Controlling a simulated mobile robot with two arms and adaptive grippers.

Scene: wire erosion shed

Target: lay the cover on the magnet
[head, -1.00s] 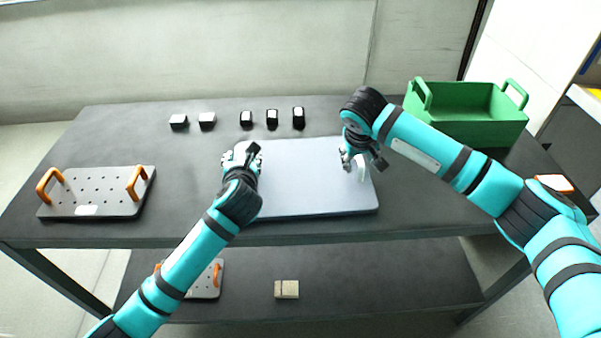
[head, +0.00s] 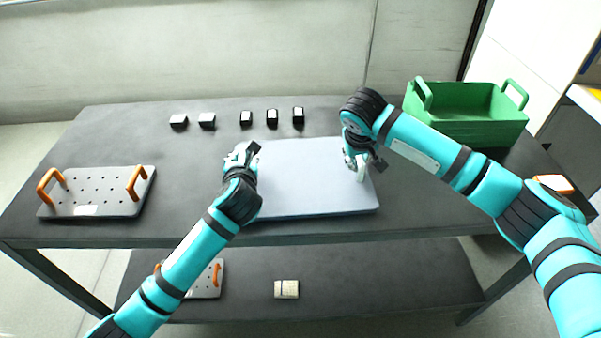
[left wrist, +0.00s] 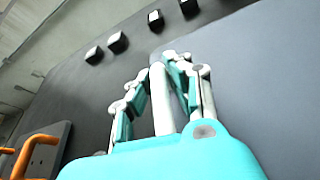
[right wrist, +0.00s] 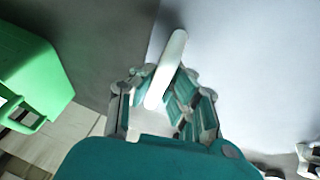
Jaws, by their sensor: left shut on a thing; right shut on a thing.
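The cover (head: 310,185) is a flat grey-blue plate with a white handle at each end. It lies level at the middle of the table, near the front edge. My left gripper (head: 242,157) is shut on the left handle, a white bar in the left wrist view (left wrist: 161,102). My right gripper (head: 356,163) is shut on the right handle, which also shows as a white bar in the right wrist view (right wrist: 167,68). I cannot make out a separate magnet; whether anything lies under the cover is hidden.
Several small dark blocks with pale faces, one here (head: 246,119), stand in a row behind the cover. A perforated plate with orange handles (head: 98,192) lies at left. A green crate (head: 470,131) stands at back right. A beige block (head: 286,289) is on the lower shelf.

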